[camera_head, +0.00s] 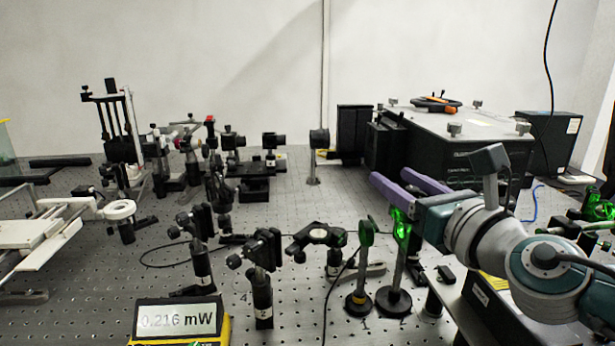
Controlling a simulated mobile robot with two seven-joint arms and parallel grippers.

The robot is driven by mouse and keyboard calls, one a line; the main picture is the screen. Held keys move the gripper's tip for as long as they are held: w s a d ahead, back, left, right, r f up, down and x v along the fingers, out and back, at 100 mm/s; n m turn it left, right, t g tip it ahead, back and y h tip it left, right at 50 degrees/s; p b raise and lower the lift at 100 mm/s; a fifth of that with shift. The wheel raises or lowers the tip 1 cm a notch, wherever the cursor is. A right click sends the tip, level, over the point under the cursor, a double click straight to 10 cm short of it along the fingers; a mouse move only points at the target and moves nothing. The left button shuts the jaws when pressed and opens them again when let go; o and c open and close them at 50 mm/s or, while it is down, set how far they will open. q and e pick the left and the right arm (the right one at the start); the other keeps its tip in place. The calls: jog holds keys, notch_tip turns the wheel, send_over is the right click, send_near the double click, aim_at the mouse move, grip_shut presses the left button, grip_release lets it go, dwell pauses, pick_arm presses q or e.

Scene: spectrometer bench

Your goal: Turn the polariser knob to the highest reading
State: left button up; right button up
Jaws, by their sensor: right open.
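A power meter (180,322) with a yellow case stands at the bottom left, and its display reads 0.216 mW. Two post-mounted optics glow green near the centre right, a smaller one (366,233) and a taller one (401,226), both on round black bases. I cannot tell which mount carries the polariser knob. My right gripper (391,177) has two purple fingers pointing left, apart and with nothing seen between them. In the picture it lies just above the green-lit optics, in front of the large black box. My left gripper does not show.
Black optic mounts (262,250) stand on the perforated bench (110,280) at the front centre. A large instrument box (460,130) stands at the back right. A white frame (40,232) is at the left. A black cable (328,300) crosses the front.

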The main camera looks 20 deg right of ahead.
jog(key=shift+w, duration=0.2)
grip_shut()
dwell(0.3)
